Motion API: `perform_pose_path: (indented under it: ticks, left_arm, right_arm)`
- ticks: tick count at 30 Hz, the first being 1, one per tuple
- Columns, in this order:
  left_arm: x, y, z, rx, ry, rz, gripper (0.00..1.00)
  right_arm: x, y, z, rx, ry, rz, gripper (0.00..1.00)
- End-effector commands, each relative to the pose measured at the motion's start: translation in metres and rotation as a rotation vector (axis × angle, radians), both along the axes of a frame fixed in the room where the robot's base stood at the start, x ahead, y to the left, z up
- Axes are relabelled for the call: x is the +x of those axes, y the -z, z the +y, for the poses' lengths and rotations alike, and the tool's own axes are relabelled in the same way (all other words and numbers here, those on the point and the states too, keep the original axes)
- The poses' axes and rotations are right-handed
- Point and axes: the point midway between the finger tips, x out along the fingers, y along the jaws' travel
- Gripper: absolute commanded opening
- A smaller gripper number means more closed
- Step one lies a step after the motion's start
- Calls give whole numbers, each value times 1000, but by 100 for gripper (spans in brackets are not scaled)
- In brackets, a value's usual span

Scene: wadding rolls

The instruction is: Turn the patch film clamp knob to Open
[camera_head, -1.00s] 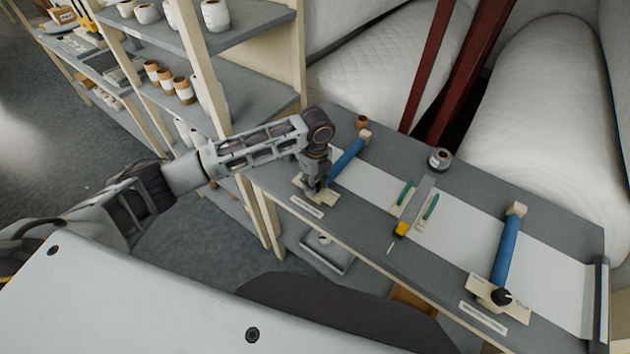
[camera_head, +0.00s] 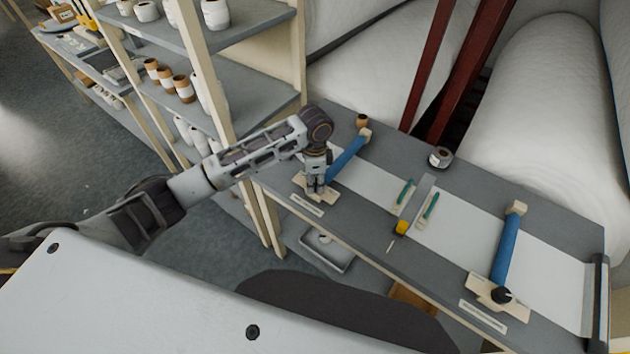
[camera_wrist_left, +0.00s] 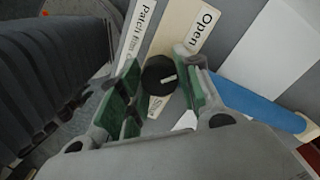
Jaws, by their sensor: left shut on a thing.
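The patch film clamp is the left one, a blue bar (camera_head: 347,158) on a cream base plate (camera_head: 328,196). In the left wrist view its round black knob (camera_wrist_left: 157,74) shows a small pale mark on its right side. The "Open" label (camera_wrist_left: 205,24) is at the upper right of the knob. Another label, partly hidden and seeming to read "Shut" (camera_wrist_left: 155,104), is below it. My left gripper (camera_head: 317,190) points down at the plate, its green-padded fingers (camera_wrist_left: 160,88) shut on the knob from either side. My right gripper is out of view.
A second blue clamp bar (camera_head: 507,247) with a black knob (camera_head: 502,296) stands at the table's right. A shelf (camera_head: 250,95) of rolls stands behind my left arm.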

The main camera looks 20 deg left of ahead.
Motion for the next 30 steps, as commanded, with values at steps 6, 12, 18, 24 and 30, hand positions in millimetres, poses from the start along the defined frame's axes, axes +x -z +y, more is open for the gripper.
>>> perform_pose_path:
  ticks: [6, 12, 18, 24, 30]
  left_arm:
    - [1, -2, 1, 0, -180, -3, 10]
    - [2, -2, 1, -1, -306, -5, 10]
    - [1, -2, 1, 0, -378, -4, 10]
    - [1, -2, 1, 1, -404, -4, 10]
    - [1, -2, 1, 0, -405, -4, 10]
  right_arm:
    - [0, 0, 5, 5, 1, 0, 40]
    - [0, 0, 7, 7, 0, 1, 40]
    - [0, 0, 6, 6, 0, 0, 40]
    - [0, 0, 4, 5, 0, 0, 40]
    - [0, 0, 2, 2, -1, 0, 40]
